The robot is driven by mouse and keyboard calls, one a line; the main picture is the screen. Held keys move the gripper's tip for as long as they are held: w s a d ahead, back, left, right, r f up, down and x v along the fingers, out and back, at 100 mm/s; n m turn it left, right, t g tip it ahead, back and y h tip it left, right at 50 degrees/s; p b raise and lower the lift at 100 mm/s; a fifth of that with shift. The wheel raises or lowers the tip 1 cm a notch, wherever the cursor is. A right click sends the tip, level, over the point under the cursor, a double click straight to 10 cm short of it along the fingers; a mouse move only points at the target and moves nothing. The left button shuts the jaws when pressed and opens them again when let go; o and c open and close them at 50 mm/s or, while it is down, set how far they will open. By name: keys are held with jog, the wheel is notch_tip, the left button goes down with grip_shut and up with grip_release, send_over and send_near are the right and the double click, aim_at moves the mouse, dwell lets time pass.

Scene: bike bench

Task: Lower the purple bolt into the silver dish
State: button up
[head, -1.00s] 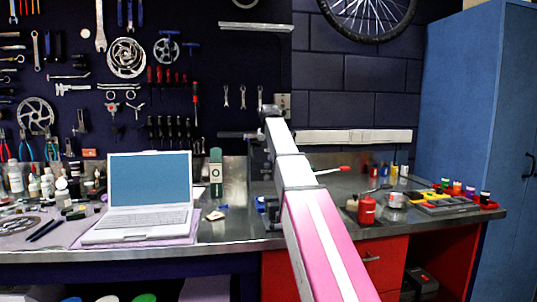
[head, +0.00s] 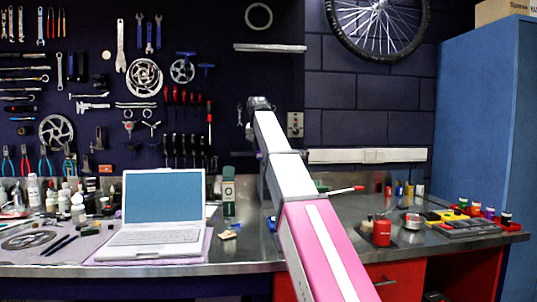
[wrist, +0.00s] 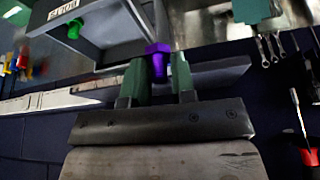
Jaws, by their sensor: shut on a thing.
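A purple bolt (wrist: 158,52) is clamped between the two green fingers of my gripper (wrist: 159,82) in the wrist view. Its wide head shows beyond the fingertips and its shank lies between them. In the head view the far end of my arm is raised above the back of the bench, and the bolt cannot be made out there. A small round silver dish (head: 413,221) sits on the right part of the metal bench, well to the right of and below my arm's end. The dish is not identifiable in the wrist view.
A red container (head: 382,233) stands just left of the dish. Dark trays with coloured items (head: 470,226) lie to its right. An open laptop (head: 160,215) is left of my arm. In the wrist view, a green bolt (wrist: 74,29) shows by a grey labelled surface (wrist: 100,25).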

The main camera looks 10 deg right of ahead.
jog(key=shift+s+a+r, duration=0.15)
jog(key=shift+a+r, duration=0.2)
jog(key=shift+a, duration=0.1)
jog(key=s+d+f, duration=0.2)
jog(key=s+d, duration=0.1)
jog(key=d, duration=0.7)
jog(key=s+d+f, duration=0.2)
jog(key=s+d, duration=0.1)
jog(key=d, duration=0.7)
jog(key=s+d+f, duration=0.2)
jog(key=s+d, duration=0.2)
jog(key=d, duration=0.6)
jog(key=s+d+f, duration=0.3)
jog(key=d+f, duration=0.1)
jog(key=d, duration=0.6)
jog(key=s+d+f, duration=0.3)
jog(key=d+f, duration=0.2)
jog(key=d, duration=0.5)
jog(key=s+d+f, duration=0.3)
jog(key=d+f, duration=0.1)
jog(key=d, duration=0.5)
jog(key=shift+s+d+f, duration=0.3)
jog(key=shift+d+f, duration=0.1)
grip_shut()
jog(key=shift+s+d+f, duration=0.1)
jog(key=shift+d+f, duration=0.1)
jog(key=shift+d, duration=0.15)
jog(key=shift+f, duration=0.15)
jog(key=shift+f, duration=0.75)
jog(key=shift+f, duration=1.1)
